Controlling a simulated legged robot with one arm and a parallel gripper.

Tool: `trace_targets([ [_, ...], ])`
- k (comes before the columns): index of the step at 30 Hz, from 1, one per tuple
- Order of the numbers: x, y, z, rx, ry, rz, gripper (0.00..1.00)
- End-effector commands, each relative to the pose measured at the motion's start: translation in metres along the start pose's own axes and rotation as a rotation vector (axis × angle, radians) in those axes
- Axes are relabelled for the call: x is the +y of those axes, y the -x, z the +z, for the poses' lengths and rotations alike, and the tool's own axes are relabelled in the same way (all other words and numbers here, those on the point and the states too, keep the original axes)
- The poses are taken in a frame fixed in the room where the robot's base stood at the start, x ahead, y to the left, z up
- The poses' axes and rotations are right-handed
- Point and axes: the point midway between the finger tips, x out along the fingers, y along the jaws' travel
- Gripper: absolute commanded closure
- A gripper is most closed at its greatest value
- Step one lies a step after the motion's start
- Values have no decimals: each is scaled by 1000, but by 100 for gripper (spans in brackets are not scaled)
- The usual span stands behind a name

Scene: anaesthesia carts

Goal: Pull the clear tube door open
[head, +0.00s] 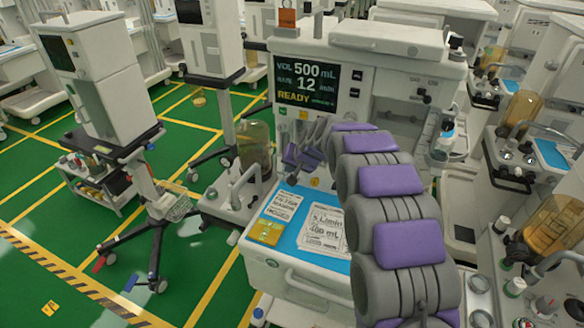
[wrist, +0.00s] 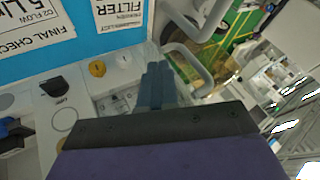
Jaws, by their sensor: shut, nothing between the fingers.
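My gripper (head: 300,160) is in front of the pale machine, below its display and partly behind my purple and grey arm. In the wrist view, its dark fingers (wrist: 157,72) are together and empty. I cannot tell for sure which part is the clear tube door; my arm hides part of the machine's front.
A blue work surface (head: 272,212) with printed cards lies below my gripper. A curved white tube (head: 245,180) stands beside the canister. A wheeled stand (head: 140,190) is at left, and another machine with an amber canister (head: 555,225) is close at right.

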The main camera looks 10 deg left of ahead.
Motion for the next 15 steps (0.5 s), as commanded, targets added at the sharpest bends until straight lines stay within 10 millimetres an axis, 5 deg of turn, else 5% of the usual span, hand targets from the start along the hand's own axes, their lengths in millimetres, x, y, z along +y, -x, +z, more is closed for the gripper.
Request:
trace_targets([
  [15,-32,-16,3,-3,0,1,100],
])
